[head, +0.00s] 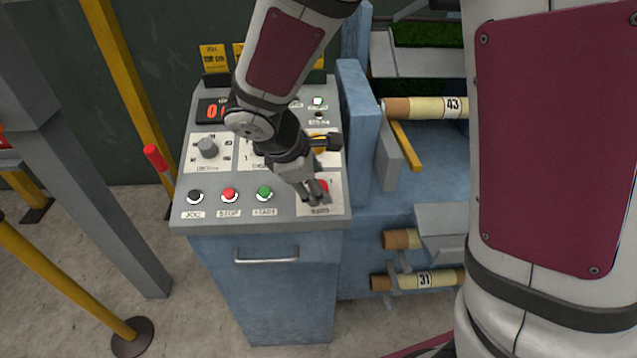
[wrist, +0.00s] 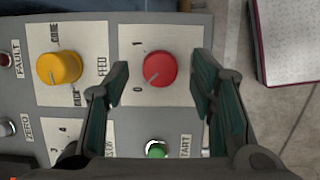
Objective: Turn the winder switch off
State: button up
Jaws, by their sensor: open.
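The winder switch is a round red knob (wrist: 160,69) on a pale plate, with a 1 and a 0 marked beside it. Its pointer line slants to the lower left, on the side of the 0. In the head view the red knob (head: 322,185) shows at the panel's lower right, partly hidden by my gripper (head: 317,200). In the wrist view my gripper (wrist: 161,84) is open, with one finger on each side of the knob. Gaps show between the fingers and the knob, and nothing is held.
A yellow FEED knob (wrist: 59,68) and a green START button (wrist: 156,149) are close to the fingers. The red STOP button (head: 229,195), black JOG button (head: 195,196) and grey knob (head: 207,148) are further left. A drawer-like handle (head: 266,256) juts out below the panel.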

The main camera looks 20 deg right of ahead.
jog(key=v, duration=1)
jog(key=shift+s+r, duration=0.1)
jog(key=shift+r, duration=0.05)
jog(key=s+d+r+m+y, duration=0.2)
jog(key=s+d+r+m, duration=0.1)
jog(key=s+m, duration=0.4)
jog(key=s+d+r+m+t+y, duration=0.1)
jog(key=s+d+r+m+y, duration=0.1)
jog(key=s+d+m, duration=0.4)
jog(key=shift+s+d+r+m+t+y, duration=0.35)
jog(key=shift+s+r+m, duration=0.45)
jog(key=shift+s, duration=1.8)
jog(key=shift+f, duration=0.1)
